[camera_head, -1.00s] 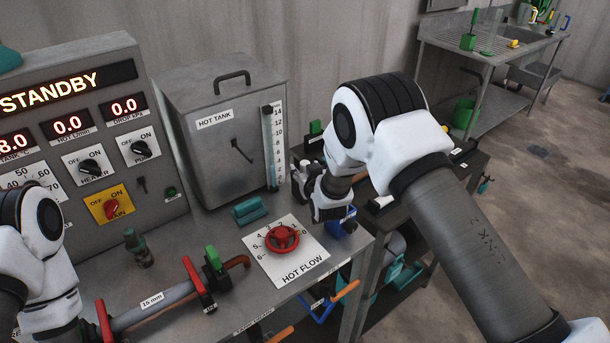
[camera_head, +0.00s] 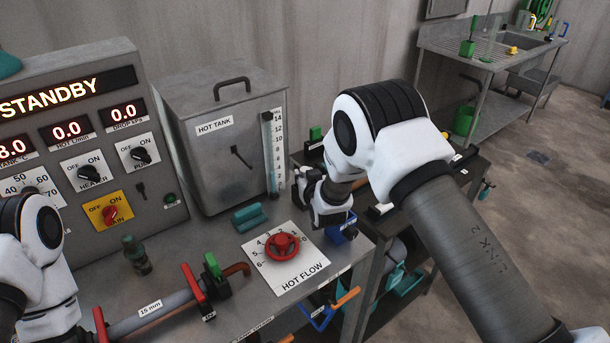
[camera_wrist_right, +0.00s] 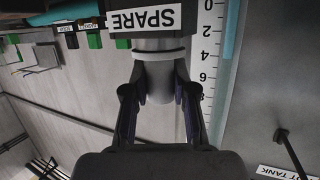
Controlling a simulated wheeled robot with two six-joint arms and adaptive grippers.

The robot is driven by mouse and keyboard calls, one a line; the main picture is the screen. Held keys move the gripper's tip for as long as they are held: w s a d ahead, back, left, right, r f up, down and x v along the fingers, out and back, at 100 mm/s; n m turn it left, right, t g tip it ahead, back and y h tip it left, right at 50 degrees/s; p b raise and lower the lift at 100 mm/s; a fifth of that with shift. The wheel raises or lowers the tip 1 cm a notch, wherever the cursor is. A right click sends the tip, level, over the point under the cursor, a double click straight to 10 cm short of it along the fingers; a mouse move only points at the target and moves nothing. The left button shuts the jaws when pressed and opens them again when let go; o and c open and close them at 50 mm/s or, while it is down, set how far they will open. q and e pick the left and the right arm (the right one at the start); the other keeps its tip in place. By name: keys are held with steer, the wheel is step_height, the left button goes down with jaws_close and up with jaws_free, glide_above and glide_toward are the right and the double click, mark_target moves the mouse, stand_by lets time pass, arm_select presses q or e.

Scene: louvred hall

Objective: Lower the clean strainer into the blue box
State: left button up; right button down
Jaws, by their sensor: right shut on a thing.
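My right gripper (camera_head: 330,212) is low over the right end of the steel bench, at the blue box (camera_head: 349,233). In the right wrist view its two fingers (camera_wrist_right: 159,92) are shut on a smooth grey cylinder with a raised collar, which I take to be the strainer (camera_wrist_right: 158,72). The strainer's far end meets a dark edge with a SPARE label (camera_wrist_right: 143,19). I cannot tell how far it is inside the box. In the head view the gripper hides the strainer and part of the box. My left arm shows at the left edge; its gripper is out of view.
The hot tank (camera_head: 225,150) stands close behind and left of my right gripper. A red valve wheel (camera_head: 282,247) on a HOT FLOW plate and a teal block (camera_head: 250,217) are to its left. A dark lower table (camera_head: 440,190) stands to the right.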

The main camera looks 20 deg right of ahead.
step_height(320, 180, up, 12)
steer(key=p, duration=0.6)
steer(key=shift+f, duration=0.2)
